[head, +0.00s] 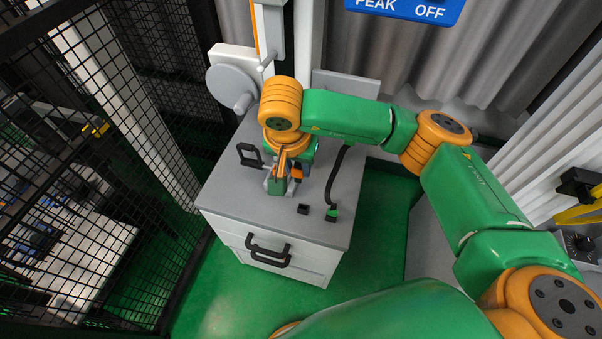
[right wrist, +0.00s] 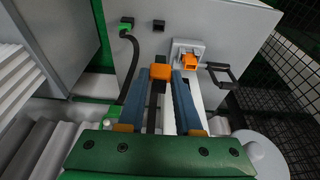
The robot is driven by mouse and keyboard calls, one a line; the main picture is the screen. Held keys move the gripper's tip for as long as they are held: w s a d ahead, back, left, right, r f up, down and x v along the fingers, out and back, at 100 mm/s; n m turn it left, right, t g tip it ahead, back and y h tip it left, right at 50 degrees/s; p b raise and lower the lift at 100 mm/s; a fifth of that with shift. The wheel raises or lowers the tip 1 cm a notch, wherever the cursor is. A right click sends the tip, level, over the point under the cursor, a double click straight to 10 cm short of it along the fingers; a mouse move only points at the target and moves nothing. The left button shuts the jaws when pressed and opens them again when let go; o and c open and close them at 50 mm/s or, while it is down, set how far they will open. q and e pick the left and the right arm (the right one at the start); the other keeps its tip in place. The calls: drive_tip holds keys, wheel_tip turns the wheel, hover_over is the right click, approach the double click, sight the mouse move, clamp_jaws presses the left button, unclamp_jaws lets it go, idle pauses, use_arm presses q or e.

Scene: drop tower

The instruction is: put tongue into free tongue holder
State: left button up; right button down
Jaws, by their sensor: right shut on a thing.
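My right gripper (head: 294,168) points down over the grey-topped cabinet. In the right wrist view its two blue fingers (right wrist: 166,88) are shut on an orange block with a dark strip below it, which I take to be the tongue (right wrist: 161,72). The block also shows in the head view (head: 297,172). Beside it, a pale stand (right wrist: 187,46) bears another orange piece (right wrist: 190,62). A small black square socket (right wrist: 158,25) on the cabinet top looks empty; it also shows in the head view (head: 303,209). Next to it, a green piece (right wrist: 127,22) on a black cable sits at a similar spot. My left gripper is out of view.
The grey cabinet top (head: 235,190) has bare room at its left front. A black loop handle (head: 249,155) stands on it, left of the stand. The black cable (head: 335,175) arches at the right. Black mesh fencing (head: 60,150) is at the left.

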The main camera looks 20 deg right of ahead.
drive_tip(key=shift+w+d+f, duration=0.25)
drive_tip(key=shift+w+f, duration=0.15)
drive_tip(key=shift+f, duration=0.15)
drive_tip(key=s+b+x, duration=0.1)
drive_tip(key=b+x, duration=0.3)
drive_tip(key=x, duration=0.1)
drive_tip(key=s+b+x, duration=0.1)
drive_tip(key=b+x, duration=0.4)
drive_tip(key=x, duration=0.1)
drive_tip(key=a+b+x, duration=0.1)
drive_tip(key=b+x, duration=0.3)
drive_tip(key=x, duration=0.1)
drive_tip(key=shift+s+f, duration=0.35)
drive_tip(key=shift+f, duration=0.25)
drive_tip(key=shift+f+b, duration=0.2)
drive_tip(key=shift+b, duration=0.2)
drive_tip(key=c, duration=0.5)
unclamp_jaws()
drive_tip(key=shift+r, duration=0.15)
